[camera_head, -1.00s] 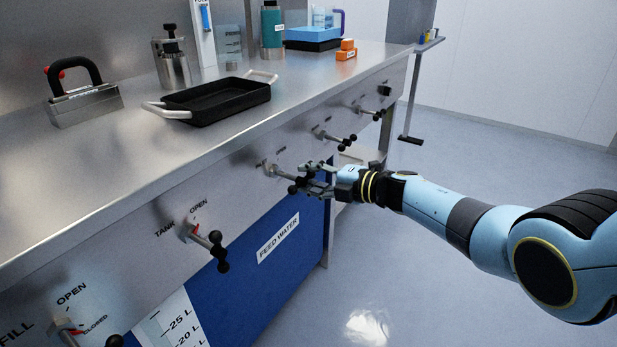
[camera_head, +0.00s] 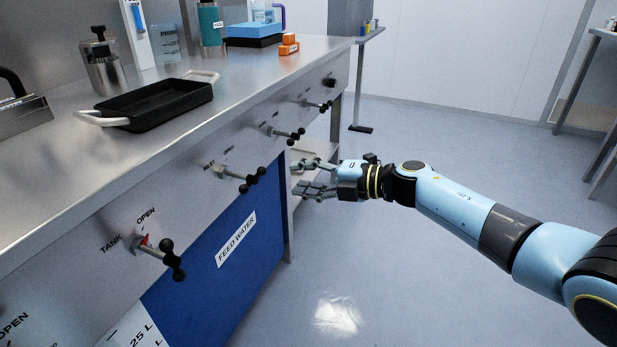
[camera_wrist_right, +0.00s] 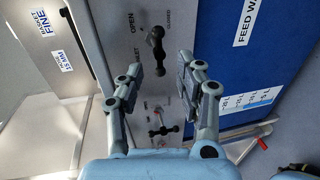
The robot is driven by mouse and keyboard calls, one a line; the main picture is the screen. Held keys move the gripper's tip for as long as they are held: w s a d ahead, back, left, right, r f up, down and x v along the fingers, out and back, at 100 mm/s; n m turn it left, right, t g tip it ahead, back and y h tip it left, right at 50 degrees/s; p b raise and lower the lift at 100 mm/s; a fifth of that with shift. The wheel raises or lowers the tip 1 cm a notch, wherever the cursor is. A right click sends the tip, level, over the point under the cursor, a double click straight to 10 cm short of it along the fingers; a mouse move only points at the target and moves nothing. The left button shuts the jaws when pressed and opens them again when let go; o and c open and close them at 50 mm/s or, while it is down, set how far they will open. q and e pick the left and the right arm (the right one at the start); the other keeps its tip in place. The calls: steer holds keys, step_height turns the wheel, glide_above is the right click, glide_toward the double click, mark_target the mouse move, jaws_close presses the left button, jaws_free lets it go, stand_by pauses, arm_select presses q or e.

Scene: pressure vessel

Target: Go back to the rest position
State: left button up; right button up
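My right gripper (camera_head: 314,178) is in front of the steel cabinet, to the right of the blue feed-water panel (camera_head: 222,225) in the head view. Its fingers are spread, with nothing between them. In the right wrist view the open fingers (camera_wrist_right: 160,88) frame a black valve handle (camera_wrist_right: 157,50) beyond them, apart from it. The closest valve handle (camera_head: 245,178) in the head view stands clear to the left of the fingers. My left gripper is not in any view.
The counter (camera_head: 60,190) holds a black tray (camera_head: 160,106), a steel pot (camera_head: 103,68) and orange blocks (camera_head: 288,45). More valve handles stick out of the front panel, including the tank valve (camera_head: 160,250). Open floor (camera_head: 420,270) lies to the right.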

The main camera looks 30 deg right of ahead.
steer(key=shift+s+d+r, duration=0.15)
steer(key=shift+s+d, duration=0.2)
steer(key=shift+s, duration=0.05)
steer(key=s+d+f+m+g+h, duration=0.15)
steer(key=s+f+m+h, duration=0.65)
steer(key=s+f+m, duration=1.35)
steer(key=s+f+m+g+h, duration=0.1)
steer(key=s+f+g, duration=0.2)
steer(key=s, duration=0.9)
steer(key=s+f+m+g+h, duration=0.1)
steer(key=s+f+g, duration=0.3)
steer(key=s+f, duration=0.6)
steer(key=s+f+m+g, duration=0.1)
steer(key=s+f+g, duration=0.2)
steer(key=s, duration=1.1)
step_height(320, 180, down, 4)
steer(key=shift+d+r+h, duration=0.25)
steer(key=shift+d+h, duration=0.15)
steer(key=shift+m+g, duration=0.25)
